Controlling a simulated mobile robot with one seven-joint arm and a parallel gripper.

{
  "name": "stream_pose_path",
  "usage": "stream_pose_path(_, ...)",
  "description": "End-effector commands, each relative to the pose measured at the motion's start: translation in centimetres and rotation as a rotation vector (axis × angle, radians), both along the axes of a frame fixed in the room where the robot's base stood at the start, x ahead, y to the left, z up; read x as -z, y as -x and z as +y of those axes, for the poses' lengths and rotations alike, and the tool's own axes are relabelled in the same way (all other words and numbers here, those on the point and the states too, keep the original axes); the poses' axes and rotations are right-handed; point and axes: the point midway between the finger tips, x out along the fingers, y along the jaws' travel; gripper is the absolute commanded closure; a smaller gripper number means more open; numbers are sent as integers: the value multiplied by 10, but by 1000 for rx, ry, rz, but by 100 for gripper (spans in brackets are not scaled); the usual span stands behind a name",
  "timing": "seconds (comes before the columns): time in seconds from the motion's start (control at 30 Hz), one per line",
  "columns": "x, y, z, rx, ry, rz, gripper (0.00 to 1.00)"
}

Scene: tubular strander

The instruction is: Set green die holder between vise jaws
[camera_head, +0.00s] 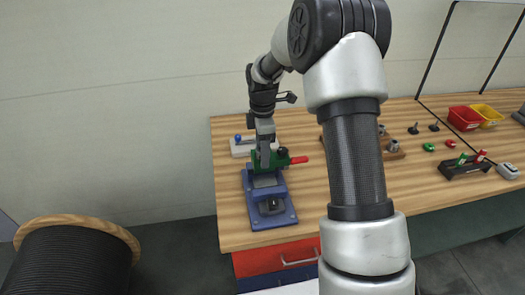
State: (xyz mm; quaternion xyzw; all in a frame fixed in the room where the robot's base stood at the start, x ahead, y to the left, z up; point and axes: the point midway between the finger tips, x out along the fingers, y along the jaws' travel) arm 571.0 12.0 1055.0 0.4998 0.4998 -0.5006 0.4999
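A green die holder (281,161) with a dark knob and a red-tipped handle pointing right is at the top of the blue vise (270,204) on the left end of the bench. My gripper (264,163) points down over the vise, its grey fingers overlapping the green body. The fingers are seen nearly edge-on, so I cannot tell whether they grip the holder or stand open around it. The contact between holder and jaws is hidden and too small to judge.
A pale plate with a blue knob (238,138) lies just behind the vise. My arm hides the bench middle. Farther right are a black rack (463,168), small green and red parts, a red bin (464,118) and a yellow bin (488,115). A cable spool (70,262) stands lower left.

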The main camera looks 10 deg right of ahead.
Motion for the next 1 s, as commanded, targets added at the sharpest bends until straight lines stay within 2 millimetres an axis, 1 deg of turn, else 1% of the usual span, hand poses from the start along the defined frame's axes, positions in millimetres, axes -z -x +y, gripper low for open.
stream_pose_path(1.0,65,-1,0,-1,0,-4,83)
